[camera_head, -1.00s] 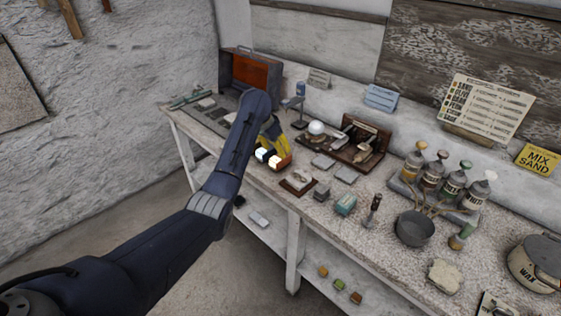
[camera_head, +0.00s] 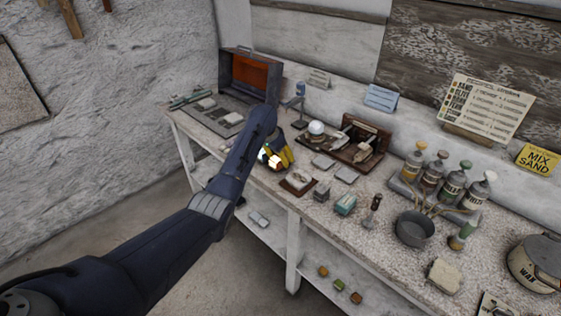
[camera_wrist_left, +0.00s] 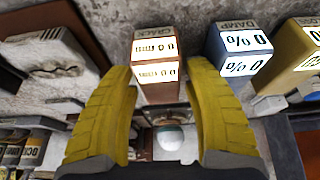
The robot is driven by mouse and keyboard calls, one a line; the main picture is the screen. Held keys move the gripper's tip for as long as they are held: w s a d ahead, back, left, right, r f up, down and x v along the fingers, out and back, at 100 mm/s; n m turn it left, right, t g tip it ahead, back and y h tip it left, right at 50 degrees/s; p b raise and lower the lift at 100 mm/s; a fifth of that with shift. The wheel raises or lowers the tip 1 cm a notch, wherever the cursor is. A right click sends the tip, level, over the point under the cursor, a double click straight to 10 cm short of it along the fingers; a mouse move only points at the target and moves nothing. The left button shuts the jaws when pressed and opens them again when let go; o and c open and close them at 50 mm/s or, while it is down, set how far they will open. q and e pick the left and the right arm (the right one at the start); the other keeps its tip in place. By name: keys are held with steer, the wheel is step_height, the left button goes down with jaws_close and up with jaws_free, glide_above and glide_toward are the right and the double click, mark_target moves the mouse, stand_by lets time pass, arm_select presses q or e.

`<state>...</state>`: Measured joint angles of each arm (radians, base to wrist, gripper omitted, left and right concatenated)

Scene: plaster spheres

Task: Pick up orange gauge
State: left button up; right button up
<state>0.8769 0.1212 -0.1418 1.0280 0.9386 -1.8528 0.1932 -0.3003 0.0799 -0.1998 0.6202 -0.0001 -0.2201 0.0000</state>
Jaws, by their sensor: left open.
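The orange gauge (camera_wrist_left: 155,92) is a brownish-orange box with a lit white display, seen between my left gripper's fingertips in the left wrist view. My left gripper (camera_wrist_left: 163,78) is open, with one yellow finger on either side of the gauge. I cannot tell whether either finger touches it. A blue-grey gauge (camera_wrist_left: 236,52) marked DAMP stands just right of the right finger, and a yellow gauge (camera_wrist_left: 292,58) is further right. In the head view, my left gripper (camera_head: 281,155) is low over the bench beside a lit display (camera_head: 269,158), and my arm hides much of the gauges.
An open metal case (camera_head: 250,75) stands at the back left. A pale block (camera_wrist_left: 55,55) lies left of the fingers.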

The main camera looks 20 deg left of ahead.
arm_select(q)
steer(key=c, duration=1.1)
steer(key=shift+r, duration=0.1)
step_height(320, 180, up, 20)
stand_by(0.4)
